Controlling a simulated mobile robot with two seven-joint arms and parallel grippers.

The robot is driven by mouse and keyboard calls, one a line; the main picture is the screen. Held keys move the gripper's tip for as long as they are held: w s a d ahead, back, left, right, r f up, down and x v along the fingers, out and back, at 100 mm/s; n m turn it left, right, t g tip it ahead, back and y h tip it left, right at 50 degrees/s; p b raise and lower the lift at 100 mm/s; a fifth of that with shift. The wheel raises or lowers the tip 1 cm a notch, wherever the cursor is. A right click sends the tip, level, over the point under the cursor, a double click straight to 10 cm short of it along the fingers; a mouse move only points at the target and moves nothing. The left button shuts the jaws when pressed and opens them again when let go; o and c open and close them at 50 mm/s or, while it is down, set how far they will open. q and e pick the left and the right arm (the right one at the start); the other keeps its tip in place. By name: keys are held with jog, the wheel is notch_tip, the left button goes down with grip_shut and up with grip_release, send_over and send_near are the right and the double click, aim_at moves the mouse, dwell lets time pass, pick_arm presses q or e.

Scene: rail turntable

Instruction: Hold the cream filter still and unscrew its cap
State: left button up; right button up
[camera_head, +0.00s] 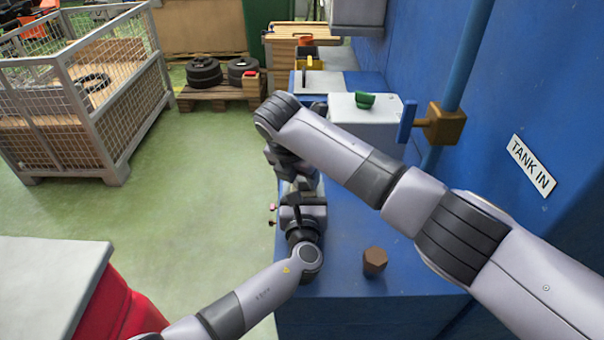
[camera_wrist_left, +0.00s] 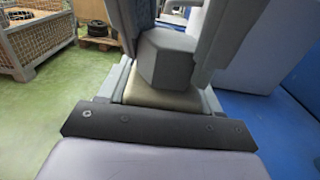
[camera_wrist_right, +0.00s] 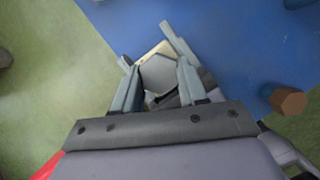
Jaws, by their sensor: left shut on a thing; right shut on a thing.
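The cream filter (camera_wrist_left: 160,99) stands upright with a grey hexagonal cap (camera_wrist_left: 165,57) on top. My left gripper (camera_wrist_left: 163,92) is shut on the cream body from the side, below the cap. My right gripper (camera_wrist_right: 158,80) comes from above and is shut on the cap (camera_wrist_right: 165,73), one finger on each side. A cream edge (camera_wrist_right: 155,48) of the filter shows past the cap. In the head view, my right gripper (camera_head: 291,168) sits above my left gripper (camera_head: 301,200), and the arms hide nearly all of the filter. I cannot tell how far the cap is turned.
A brown hexagonal piece (camera_head: 375,261) stands on the blue bench (camera_head: 345,215). A white box (camera_head: 372,122) with a green bowl-like piece (camera_head: 365,100) is behind my right arm. A blue-handled valve (camera_head: 438,124) is on the wall pipe.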

jog(key=n+y, duration=0.1)
jog(key=n, duration=0.1)
jog(key=n+y, duration=0.1)
jog(key=n, duration=0.2)
jog(key=shift+d+t, duration=0.15)
jog(key=shift+t, duration=0.25)
jog(key=shift+d+n, duration=0.1)
jog(key=shift+n, duration=0.8)
jog(key=shift+r, duration=1.6)
jog(key=shift+r, duration=2.4)
